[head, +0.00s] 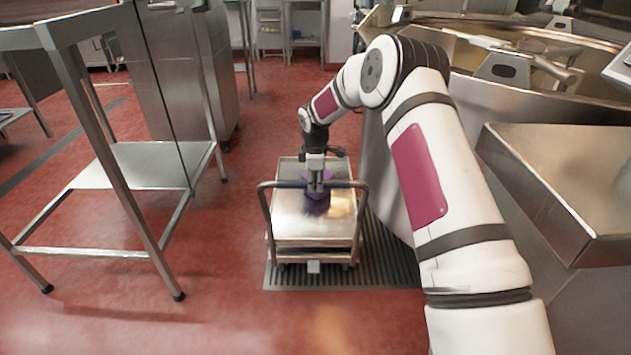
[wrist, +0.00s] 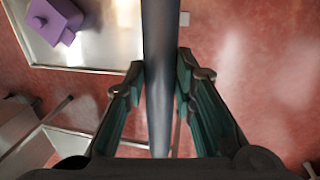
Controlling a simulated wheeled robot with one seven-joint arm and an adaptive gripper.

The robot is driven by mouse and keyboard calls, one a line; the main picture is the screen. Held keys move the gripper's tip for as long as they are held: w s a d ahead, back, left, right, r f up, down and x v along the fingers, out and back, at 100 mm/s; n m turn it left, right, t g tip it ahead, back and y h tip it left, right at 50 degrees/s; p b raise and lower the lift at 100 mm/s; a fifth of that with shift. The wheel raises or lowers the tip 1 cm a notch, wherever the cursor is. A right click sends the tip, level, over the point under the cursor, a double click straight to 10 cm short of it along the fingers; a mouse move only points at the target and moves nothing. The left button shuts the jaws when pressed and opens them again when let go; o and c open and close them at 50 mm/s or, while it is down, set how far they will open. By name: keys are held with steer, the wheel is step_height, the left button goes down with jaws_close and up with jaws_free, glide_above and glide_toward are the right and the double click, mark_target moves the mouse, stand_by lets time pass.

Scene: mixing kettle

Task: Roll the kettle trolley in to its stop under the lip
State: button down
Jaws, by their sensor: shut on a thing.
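The kettle trolley (head: 290,217) is a low steel flatbed cart with a tubular push handle, standing on the floor beside the large steel kettle (head: 384,170). My gripper (head: 316,187) is at the top bar of the handle. In the wrist view, the grey handle bar (wrist: 158,50) runs between the two fingers of my gripper (wrist: 160,85), which are shut on it. A purple object (head: 316,200) sits on the trolley deck, partly hidden by my gripper. It also shows in the wrist view (wrist: 58,22). The kettle's lip is not clearly visible.
A dark floor grating (head: 390,262) lies under and right of the trolley. Red floor (head: 230,240) is clear between table and trolley.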

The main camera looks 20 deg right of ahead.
steer(key=c, duration=1.3)
jaws_free()
steer(key=shift+w+d+r, duration=0.1)
steer(key=shift+w, duration=0.2)
steer(key=shift+c, duration=0.2)
step_height(320, 180, up, 12)
steer(key=s, duration=0.2)
steer(key=shift+s+a, duration=0.2)
steer(key=shift+a, duration=0.15)
